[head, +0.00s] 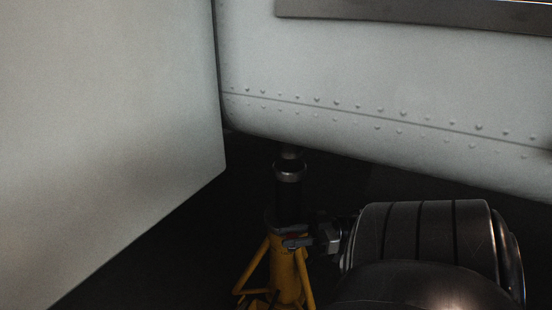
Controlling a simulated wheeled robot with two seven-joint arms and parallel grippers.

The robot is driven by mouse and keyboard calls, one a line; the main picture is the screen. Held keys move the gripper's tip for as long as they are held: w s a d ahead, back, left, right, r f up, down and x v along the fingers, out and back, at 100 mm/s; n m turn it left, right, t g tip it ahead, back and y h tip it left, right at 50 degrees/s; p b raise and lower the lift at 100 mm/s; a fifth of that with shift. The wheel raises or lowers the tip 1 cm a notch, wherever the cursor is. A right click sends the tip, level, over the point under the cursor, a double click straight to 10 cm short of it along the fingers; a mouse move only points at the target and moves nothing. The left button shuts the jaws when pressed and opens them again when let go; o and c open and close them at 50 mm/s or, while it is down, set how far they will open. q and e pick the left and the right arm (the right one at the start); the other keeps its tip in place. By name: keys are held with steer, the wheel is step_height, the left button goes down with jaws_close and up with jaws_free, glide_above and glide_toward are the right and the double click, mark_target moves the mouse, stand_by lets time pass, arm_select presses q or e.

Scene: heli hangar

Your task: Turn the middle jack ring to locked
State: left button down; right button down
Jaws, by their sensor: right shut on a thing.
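A yellow jack (286,276) with tripod legs stands under the pale riveted hull, with a dark ram (288,190) rising to the hull's underside. A ring (272,229) with a small red patch sits at the top of the yellow body, partly hidden by my gripper. My right gripper (300,240) reaches in from the right and is shut on the ring at its right front side. The ring's lock marking is too small and dark to read. My left gripper is not in view.
The riveted hull (370,95) hangs low above my right arm. A large pale panel (110,120) fills the left side, close to the jack. The floor (150,265) around the jack is dark, and no other objects show on it.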

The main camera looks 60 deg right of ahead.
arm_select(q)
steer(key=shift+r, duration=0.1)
arm_select(e)
steer(key=shift+s+d, duration=0.15)
steer(key=c, duration=1.2)
jaws_free()
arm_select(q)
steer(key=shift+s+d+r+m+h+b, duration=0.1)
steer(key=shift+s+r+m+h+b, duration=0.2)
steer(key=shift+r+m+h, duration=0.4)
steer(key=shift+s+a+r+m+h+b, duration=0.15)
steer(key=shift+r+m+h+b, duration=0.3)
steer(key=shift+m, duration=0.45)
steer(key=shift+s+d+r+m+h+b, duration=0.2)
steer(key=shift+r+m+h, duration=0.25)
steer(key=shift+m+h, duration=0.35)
arm_select(e)
steer(key=shift+v, duration=3.75)
